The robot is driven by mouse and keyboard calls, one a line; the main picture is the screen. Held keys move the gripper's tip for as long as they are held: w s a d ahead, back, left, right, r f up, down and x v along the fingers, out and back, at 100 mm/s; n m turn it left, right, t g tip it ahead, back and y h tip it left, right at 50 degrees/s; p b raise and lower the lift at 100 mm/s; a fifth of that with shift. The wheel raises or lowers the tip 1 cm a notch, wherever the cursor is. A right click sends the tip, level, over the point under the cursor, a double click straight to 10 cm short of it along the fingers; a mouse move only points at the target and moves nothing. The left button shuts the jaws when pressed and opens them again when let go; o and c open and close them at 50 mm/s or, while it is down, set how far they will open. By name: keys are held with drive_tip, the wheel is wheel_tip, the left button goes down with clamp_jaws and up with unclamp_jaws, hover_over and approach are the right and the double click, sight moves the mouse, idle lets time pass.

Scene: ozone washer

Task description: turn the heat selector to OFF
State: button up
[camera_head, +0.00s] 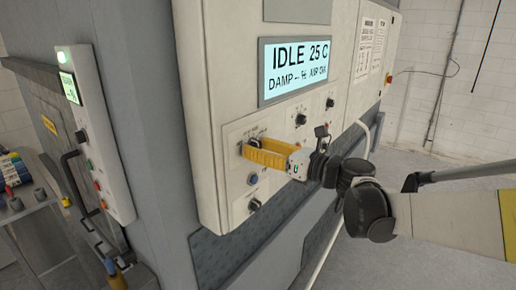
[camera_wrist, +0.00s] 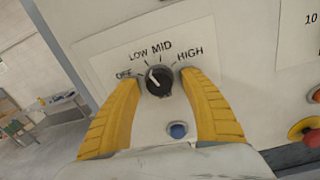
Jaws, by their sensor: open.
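The heat selector (camera_wrist: 159,81) is a round black knob on a pale plate marked OFF, LOW, MID and HIGH. Its white pointer mark leans up and left, toward the OFF–LOW side; I cannot tell exactly which label it meets. In the wrist view my gripper (camera_wrist: 160,78) is open, with one yellow finger on each side of the knob. Whether either finger touches it is not clear. In the head view my gripper (camera_head: 249,150) reaches the control panel (camera_head: 222,100) from the right, and its yellow fingers mostly hide the knob.
A blue button (camera_head: 252,179) and a lower black knob (camera_head: 254,205) sit below my fingers. Other black knobs (camera_head: 300,120) are to the right, under a display (camera_head: 295,68) reading IDLE 25 C. A cart (camera_head: 42,206) with bottles stands at far left.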

drive_tip(key=shift+c, duration=0.6)
clamp_jaws()
drive_tip(key=n, duration=0.3)
drive_tip(key=shift+n, duration=0.3)
drive_tip(key=shift+n+b, duration=0.35)
drive_tip(key=shift+n, duration=1.95)
drive_tip(key=shift+o, duration=0.6)
unclamp_jaws()
